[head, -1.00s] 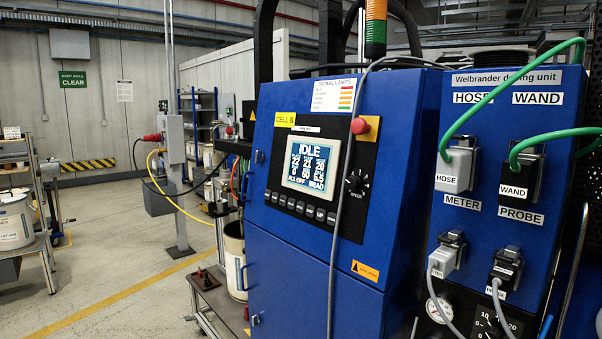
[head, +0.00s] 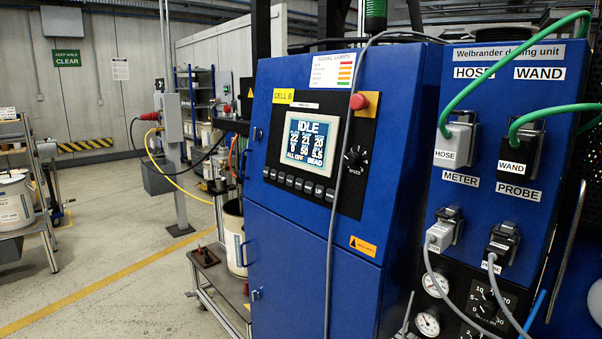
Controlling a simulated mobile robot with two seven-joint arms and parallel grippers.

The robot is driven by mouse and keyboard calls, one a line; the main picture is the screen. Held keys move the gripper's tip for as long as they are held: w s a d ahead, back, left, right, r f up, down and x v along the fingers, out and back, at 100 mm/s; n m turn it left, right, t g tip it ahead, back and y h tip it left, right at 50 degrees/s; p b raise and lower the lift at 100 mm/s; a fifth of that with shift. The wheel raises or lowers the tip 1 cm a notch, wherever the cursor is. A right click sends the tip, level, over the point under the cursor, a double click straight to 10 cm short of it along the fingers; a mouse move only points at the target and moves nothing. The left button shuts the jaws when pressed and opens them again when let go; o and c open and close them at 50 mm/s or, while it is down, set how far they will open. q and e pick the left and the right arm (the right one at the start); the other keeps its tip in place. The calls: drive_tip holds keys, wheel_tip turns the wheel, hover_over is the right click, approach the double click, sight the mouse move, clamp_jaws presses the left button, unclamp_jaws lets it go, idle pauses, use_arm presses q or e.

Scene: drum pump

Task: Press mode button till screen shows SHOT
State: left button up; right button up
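The screen (head: 309,139) is on the black panel of the blue control cabinet (head: 312,260). It reads IDLE at the top, rows of numbers in the middle, and ALL OFF and BEAD at the bottom. A row of several dark buttons (head: 298,183) runs below the screen. Their labels are too small to read, so I cannot tell which is the mode button. A red button (head: 358,101) and a speed knob (head: 354,158) are at the panel's right. Neither of my grippers shows in the head view.
A grey cable (head: 337,210) hangs down in front of the panel's right part. The dosing unit (head: 490,210) with HOSE, WAND, METER and PROBE plugs stands at the right. A low cart (head: 222,290) stands left of the cabinet. The floor at left is open.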

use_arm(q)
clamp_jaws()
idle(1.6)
